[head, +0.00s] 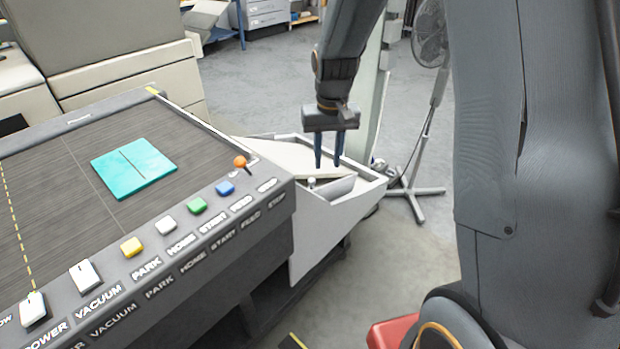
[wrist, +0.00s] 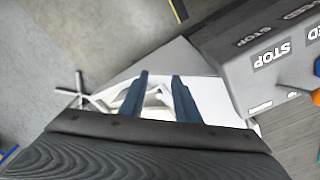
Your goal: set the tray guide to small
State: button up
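A white tray (head: 347,210) hangs off the right end of the dark flatbed machine. Inside it is a pale sloping panel with a small light knob (head: 311,183) at its near edge, which looks like the tray guide. My gripper (head: 328,163) points down over the tray, its two blue fingers apart with nothing visible gripped between them. The left finger is just above and beside the knob; I cannot tell if they touch. In the wrist view my gripper (wrist: 159,78) shows spread fingers over the white tray (wrist: 210,98). No size marking is readable.
The machine's front edge carries several coloured buttons, with the orange knob (head: 240,162) nearest the tray. A teal sheet (head: 134,168) lies on the bed. A standing fan (head: 430,40) is behind the tray. Grey floor is open beyond.

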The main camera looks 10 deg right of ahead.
jog(key=m+b, duration=0.1)
send_over(312, 178)
jog(key=shift+g, duration=0.4)
jog(key=f, duration=1.1)
jog(key=shift+s+a, duration=0.1)
jog(key=shift+s, duration=0.1)
jog(key=shift+w+f+p, duration=0.1)
jog(key=shift+f+p, duration=0.85)
jog(key=shift+f, duration=2.95)
grip_shut()
